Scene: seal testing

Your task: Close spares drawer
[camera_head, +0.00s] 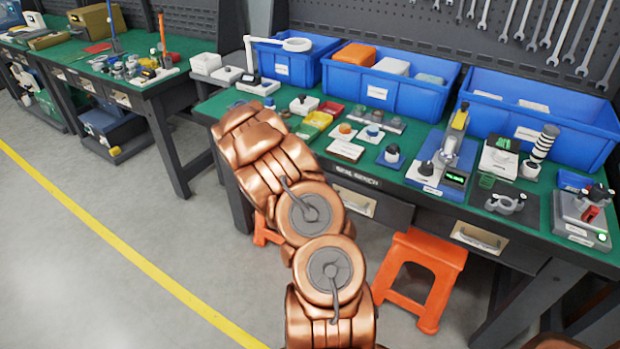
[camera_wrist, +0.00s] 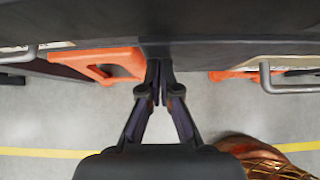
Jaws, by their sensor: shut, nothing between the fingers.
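The bench front has a drawer with a pale label plate and metal handle (camera_head: 355,201) just right of my arm, and a similar drawer (camera_head: 480,237) further right. In the wrist view, one drawer handle (camera_wrist: 22,54) shows at the left and another handle (camera_wrist: 288,80) at the right. My gripper (camera_wrist: 158,82) is shut and empty, its fingertips close to the dark bench front between the handles; contact cannot be told. In the head view it is hidden behind my arm.
Orange stools (camera_head: 420,275) stand under the bench. The green bench top (camera_head: 395,175) carries blue bins (camera_head: 390,85) and several test devices. A second bench (camera_head: 165,85) stands at the left. The grey floor with a yellow line (camera_head: 130,250) is clear.

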